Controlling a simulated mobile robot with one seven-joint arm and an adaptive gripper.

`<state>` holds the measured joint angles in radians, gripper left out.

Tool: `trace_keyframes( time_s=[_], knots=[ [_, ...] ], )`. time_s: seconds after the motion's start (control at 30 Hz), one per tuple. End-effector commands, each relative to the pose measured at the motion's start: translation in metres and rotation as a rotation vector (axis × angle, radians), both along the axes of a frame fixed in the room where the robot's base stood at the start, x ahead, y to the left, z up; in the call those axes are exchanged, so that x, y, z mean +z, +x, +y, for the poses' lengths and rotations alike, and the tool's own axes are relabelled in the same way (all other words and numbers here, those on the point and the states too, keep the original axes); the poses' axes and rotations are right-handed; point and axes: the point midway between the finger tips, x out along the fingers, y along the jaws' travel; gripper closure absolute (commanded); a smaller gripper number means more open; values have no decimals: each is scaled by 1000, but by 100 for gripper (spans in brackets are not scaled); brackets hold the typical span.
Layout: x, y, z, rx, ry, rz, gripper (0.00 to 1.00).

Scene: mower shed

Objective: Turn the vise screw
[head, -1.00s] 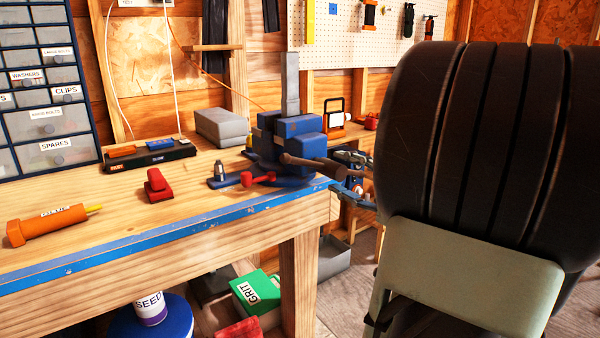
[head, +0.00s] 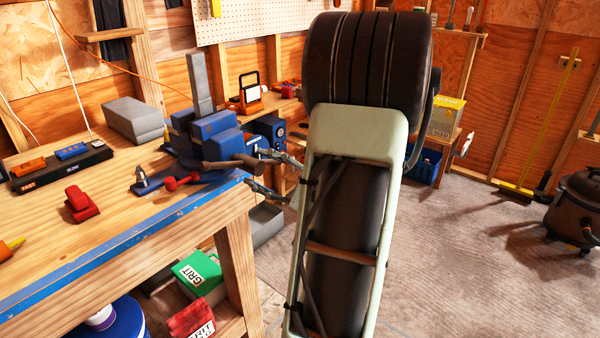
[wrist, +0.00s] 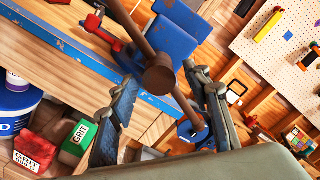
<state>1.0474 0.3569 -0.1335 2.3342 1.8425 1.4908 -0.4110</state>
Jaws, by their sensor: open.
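The blue vise (head: 213,128) stands on the corner of the wooden bench. Its brown screw (head: 232,164) sticks out past the bench's front edge toward my gripper (head: 259,170). In the wrist view, the round screw end (wrist: 158,76) faces me, with a long brown bar (wrist: 130,27) crossing it at a slant. My gripper (wrist: 158,80) is open, one finger on each side of the screw end. I see gaps between the fingers and the screw. I cannot tell how deep the fingertips reach along it.
The bench (head: 110,215) has a blue front edge. A red block-like object (head: 79,205) and a small red part (head: 180,181) lie left of the vise. A green GRIT box (head: 199,273) sits on the shelf below. The floor (head: 465,270) at right is open.

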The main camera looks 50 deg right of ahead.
Motion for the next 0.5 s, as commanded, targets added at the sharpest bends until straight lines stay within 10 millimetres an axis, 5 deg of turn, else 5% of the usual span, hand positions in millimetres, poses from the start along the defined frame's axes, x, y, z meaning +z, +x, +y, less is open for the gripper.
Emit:
trace_keyframes(
  time_s=[0.5],
  knots=[
    [5, 0, 0, -1, 345, 43, 56]
  ],
)
